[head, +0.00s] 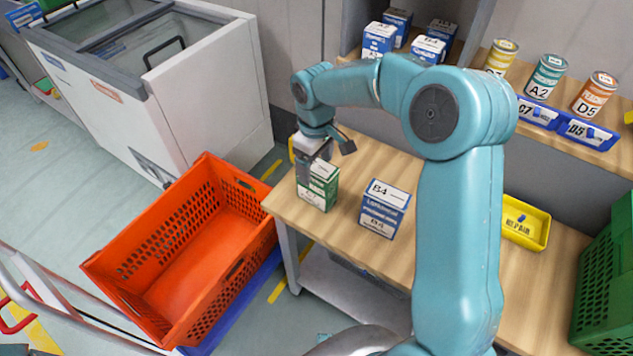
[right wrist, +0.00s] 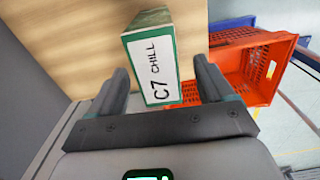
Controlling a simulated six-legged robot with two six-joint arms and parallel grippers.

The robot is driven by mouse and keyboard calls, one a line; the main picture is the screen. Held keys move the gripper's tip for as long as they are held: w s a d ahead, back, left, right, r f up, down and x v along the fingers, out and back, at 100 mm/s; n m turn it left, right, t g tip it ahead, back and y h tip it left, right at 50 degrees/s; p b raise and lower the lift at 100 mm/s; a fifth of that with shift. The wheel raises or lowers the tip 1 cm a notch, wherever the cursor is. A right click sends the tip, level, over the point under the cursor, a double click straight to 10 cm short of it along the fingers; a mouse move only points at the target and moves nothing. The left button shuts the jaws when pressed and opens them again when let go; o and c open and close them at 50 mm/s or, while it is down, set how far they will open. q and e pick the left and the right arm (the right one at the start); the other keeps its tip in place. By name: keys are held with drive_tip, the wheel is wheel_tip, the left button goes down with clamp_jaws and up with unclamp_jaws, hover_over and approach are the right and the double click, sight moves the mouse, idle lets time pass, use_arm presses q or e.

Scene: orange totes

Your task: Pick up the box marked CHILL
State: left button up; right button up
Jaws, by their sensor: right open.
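The green and white box marked C7 CHILL (head: 318,188) stands upright at the left end of the wooden table (head: 400,262). In the right wrist view the CHILL box (right wrist: 151,62) shows its white label between the two fingers. My right gripper (head: 303,168) is at the box from above, and its wrist view (right wrist: 165,85) shows the fingers open, one on each side of the box. A gap shows between the box and the fingers. My left gripper is not in view.
A blue and white B4 box (head: 384,208) stands right of the CHILL box. An empty orange tote (head: 190,250) is left of the table. A yellow bin (head: 526,222) and a green crate (head: 605,280) are at the right. Cans (head: 545,78) stand on the shelf.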

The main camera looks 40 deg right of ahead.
wheel_tip(320, 180, down, 5)
drive_tip(key=shift+w+d+r, duration=0.1)
drive_tip(key=shift+w+r, duration=0.05)
drive_tip(key=shift+r, duration=0.05)
drive_tip(key=c, duration=1.3)
drive_tip(key=shift+o, duration=0.2)
drive_tip(key=shift+r, duration=0.1)
